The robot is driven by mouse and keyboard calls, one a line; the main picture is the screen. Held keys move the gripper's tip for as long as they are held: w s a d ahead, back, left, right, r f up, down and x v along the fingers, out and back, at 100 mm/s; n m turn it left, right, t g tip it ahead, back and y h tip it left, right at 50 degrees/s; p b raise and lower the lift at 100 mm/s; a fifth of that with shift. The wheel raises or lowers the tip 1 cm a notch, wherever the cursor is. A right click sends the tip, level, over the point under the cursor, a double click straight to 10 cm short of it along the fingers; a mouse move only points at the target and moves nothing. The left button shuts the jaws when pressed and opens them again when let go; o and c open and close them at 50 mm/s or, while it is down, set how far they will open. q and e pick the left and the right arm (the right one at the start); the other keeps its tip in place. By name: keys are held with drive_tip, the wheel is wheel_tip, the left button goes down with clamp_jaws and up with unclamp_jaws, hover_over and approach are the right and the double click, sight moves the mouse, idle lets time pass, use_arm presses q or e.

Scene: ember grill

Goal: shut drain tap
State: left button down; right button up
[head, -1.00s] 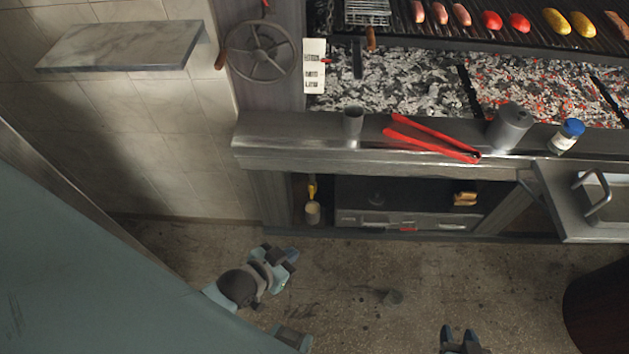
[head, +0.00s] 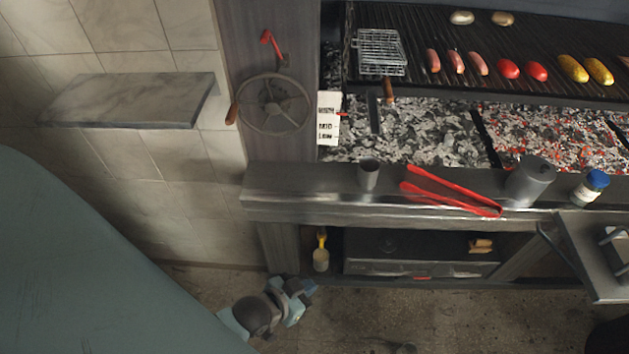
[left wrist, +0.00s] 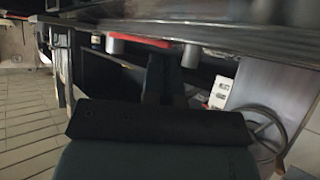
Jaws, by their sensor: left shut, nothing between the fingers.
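A small yellow lever (head: 321,239), which looks like the drain tap, stands roughly upright at the left end of the open bay under the grill. A pale cup (head: 321,261) is right below it. The tap body is too small to make out. My left gripper (head: 308,286) is low, just in front of and below the bay's left end, apart from the lever and cup. It is shut and empty. Its dark fingers also show in the left wrist view (left wrist: 165,78), where I cannot make out the tap. My right gripper is out of view.
Above the bay runs a steel ledge (head: 300,206) with a grey cup (head: 368,175), red tongs (head: 450,190) and a grey canister (head: 530,182). A handwheel (head: 273,104) is on the left post. A drawer-like box (head: 420,256) sits right of the tap.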

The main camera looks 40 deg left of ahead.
sight(322, 238)
use_arm(q)
drive_tip(key=w+a+f+n+t+b, duration=0.2)
drive_tip(key=w+a+f+n+b, duration=0.2)
drive_tip(key=f+b, duration=0.9)
drive_tip(key=w+a+f+n+t+y+b, duration=0.1)
drive_tip(key=w+a+f+n+t+b, duration=0.1)
drive_tip(key=w+a+f+n+b, duration=0.3)
drive_tip(key=w+a+f+n+t+y+b, duration=0.1)
drive_tip(key=w+a+f+n+t+b, duration=0.2)
drive_tip(key=a+f+n+b, duration=0.8)
wheel_tip(322, 238, down, 11)
drive_tip(key=w+b, duration=0.2)
drive_tip(key=b, duration=0.9)
drive_tip(key=shift+w+r+n+b, duration=0.15)
drive_tip(key=shift+n+b, duration=0.15)
drive_tip(key=shift+b, duration=0.1)
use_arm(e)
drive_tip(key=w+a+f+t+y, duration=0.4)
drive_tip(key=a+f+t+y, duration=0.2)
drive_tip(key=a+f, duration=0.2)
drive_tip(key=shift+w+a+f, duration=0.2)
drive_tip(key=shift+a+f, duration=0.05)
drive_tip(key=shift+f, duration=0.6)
